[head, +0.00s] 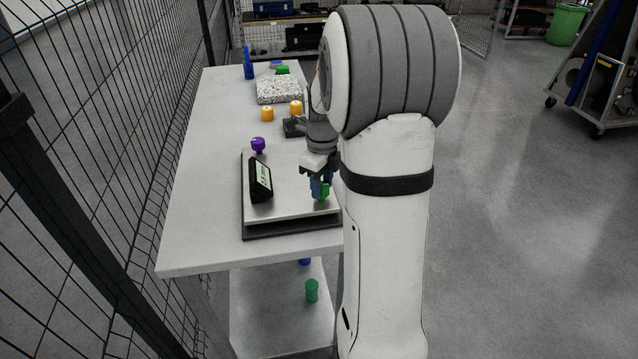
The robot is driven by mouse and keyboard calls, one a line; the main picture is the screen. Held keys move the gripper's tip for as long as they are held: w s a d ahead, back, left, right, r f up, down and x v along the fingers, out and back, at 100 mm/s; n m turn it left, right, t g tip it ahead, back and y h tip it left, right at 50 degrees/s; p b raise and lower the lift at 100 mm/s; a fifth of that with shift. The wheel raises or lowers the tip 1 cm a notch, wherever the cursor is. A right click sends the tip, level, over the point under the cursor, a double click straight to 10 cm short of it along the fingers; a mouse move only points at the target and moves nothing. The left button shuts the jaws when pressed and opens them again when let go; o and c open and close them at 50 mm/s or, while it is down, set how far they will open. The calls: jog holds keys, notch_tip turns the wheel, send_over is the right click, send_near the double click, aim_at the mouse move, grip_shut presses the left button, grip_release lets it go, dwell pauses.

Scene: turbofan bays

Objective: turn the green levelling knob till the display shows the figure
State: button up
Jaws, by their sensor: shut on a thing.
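The green levelling knob (324,195) stands at the front right of a grey levelling plate (285,222) on the white table. My gripper (320,187) points down over it, and its blue fingers are shut on the knob. My arm hides part of the plate's right side. The display (260,178) is a small dark tilted box on the plate's left part. Its screen faces right and shows some characters, too small to read. A purple knob (258,144) stands at the plate's far left corner.
A green cylinder (312,291) is on the lower shelf. Wire fencing (90,130) runs along the left. Open floor lies right.

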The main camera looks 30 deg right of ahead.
jog(key=shift+w+r, duration=0.25)
jog(key=shift+w, duration=0.05)
jog(key=o, duration=0.6)
jog(key=shift+o, duration=0.6)
jog(key=shift+w+a+f, duration=0.1)
jog(key=shift+w+a, duration=0.05)
jog(key=shift+o, duration=1.3)
jog(key=shift+s, duration=0.2)
jog(key=shift+f, duration=0.1)
notch_tip(320, 180, up, 8)
jog(key=shift+f, duration=0.1)
